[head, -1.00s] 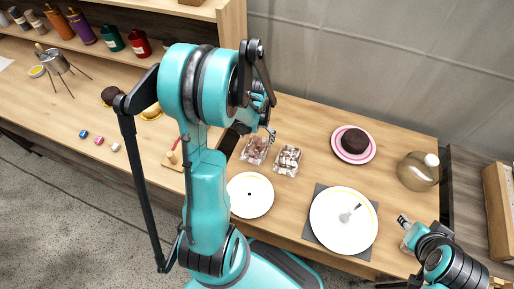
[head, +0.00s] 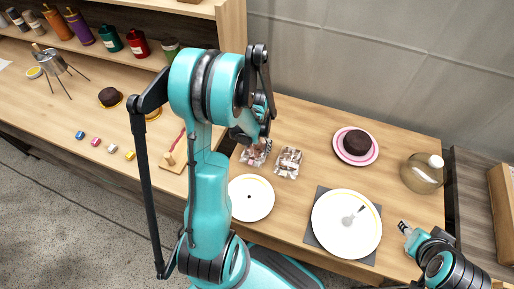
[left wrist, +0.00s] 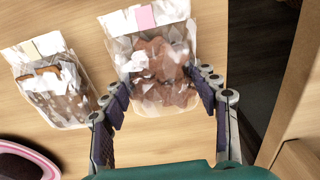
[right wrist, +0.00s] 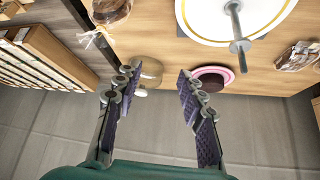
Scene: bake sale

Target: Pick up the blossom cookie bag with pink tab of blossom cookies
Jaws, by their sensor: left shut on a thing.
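The blossom cookie bag with the pink tab (left wrist: 150,75) is a clear bag of brown and white pieces. In the head view this bag (head: 254,157) is partly hidden by my left gripper (head: 264,138). A similar bag with a cream tab (left wrist: 55,85) lies just beside it; in the head view it is the right one (head: 288,162). My right gripper (right wrist: 155,85) is open and empty, near the table's right front (head: 405,228).
A white plate (head: 250,198) lies in front of the bags. A larger plate (head: 330,240) with a utensil is on a dark mat. A chocolate cake (head: 356,142) on a pink-rimmed plate and a round jar (head: 420,175) stand to the right. Small colored blocks (head: 97,142) lie left.

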